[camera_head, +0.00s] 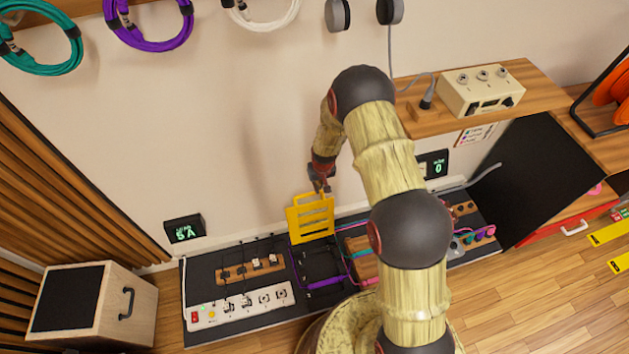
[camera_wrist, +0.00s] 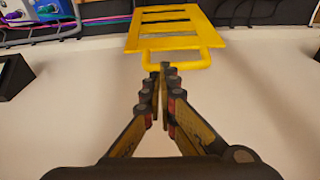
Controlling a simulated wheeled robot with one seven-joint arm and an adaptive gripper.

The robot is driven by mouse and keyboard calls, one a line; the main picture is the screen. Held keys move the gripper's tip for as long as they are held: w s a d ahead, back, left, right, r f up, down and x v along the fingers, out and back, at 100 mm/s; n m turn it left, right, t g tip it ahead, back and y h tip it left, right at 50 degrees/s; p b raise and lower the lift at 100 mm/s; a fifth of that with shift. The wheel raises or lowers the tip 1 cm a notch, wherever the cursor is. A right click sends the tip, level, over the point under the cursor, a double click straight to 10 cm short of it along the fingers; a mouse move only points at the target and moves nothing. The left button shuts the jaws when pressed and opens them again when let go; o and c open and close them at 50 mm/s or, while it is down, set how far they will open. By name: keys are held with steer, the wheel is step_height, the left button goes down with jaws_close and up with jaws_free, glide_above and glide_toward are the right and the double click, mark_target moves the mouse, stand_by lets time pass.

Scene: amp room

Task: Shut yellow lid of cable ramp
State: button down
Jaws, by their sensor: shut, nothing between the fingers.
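The yellow lid (camera_head: 311,220) of the cable ramp stands raised, roughly upright, at the back of the black ramp base (camera_head: 320,265). The base is open, with a purple cable in it. In the wrist view the slotted yellow lid (camera_wrist: 172,42) shows with its handle loop towards me. My gripper (camera_head: 319,184) is by the lid's top edge. In the wrist view my gripper (camera_wrist: 163,72) is shut and empty, its fingertips at the handle loop. I cannot tell whether they touch it.
A white power strip (camera_head: 240,306) and a wooden block with plugs lie left of the ramp. A small "5 A" display (camera_head: 184,229) is on the wall behind. A wooden shelf (camera_head: 500,95) with a beige box juts out at right.

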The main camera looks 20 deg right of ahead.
steer(key=w+f+t+b, duration=0.1)
steer(key=w+f+b, duration=0.2)
steer(key=w+f, duration=0.3)
step_height(320, 180, down, 2)
steer(key=shift+f, duration=0.1)
stand_by(0.3)
steer(key=shift+s+d, duration=0.1)
steer(key=shift+d, duration=0.1)
